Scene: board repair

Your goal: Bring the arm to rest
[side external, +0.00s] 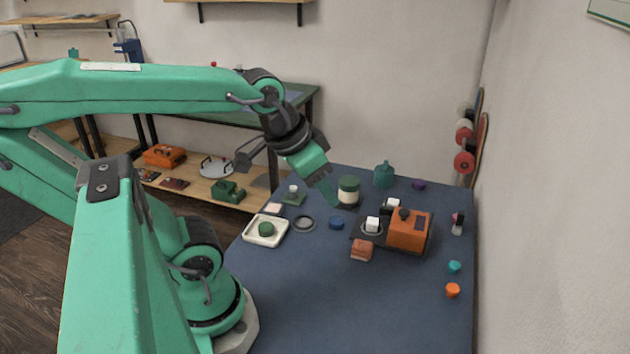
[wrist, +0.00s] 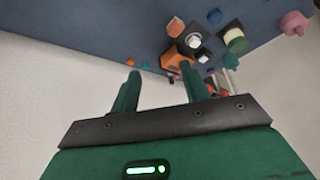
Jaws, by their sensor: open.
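My green arm reaches over the blue work table (side external: 330,310) from the left. My gripper (side external: 328,198) hangs tilted above the far part of the table, in front of or near a green and cream jar (side external: 348,188). In the wrist view my gripper (wrist: 160,82) has its two green fingers spread apart, with nothing between them. The fingers point towards the table edge and the pale wall.
An orange unit (side external: 408,230) stands on a dark base, with a salmon block (side external: 361,250) beside it. A cream tray (side external: 249,241) holds a green round piece. Small teal (side external: 454,266) and orange (side external: 452,290) caps lie right. The table's near part is clear.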

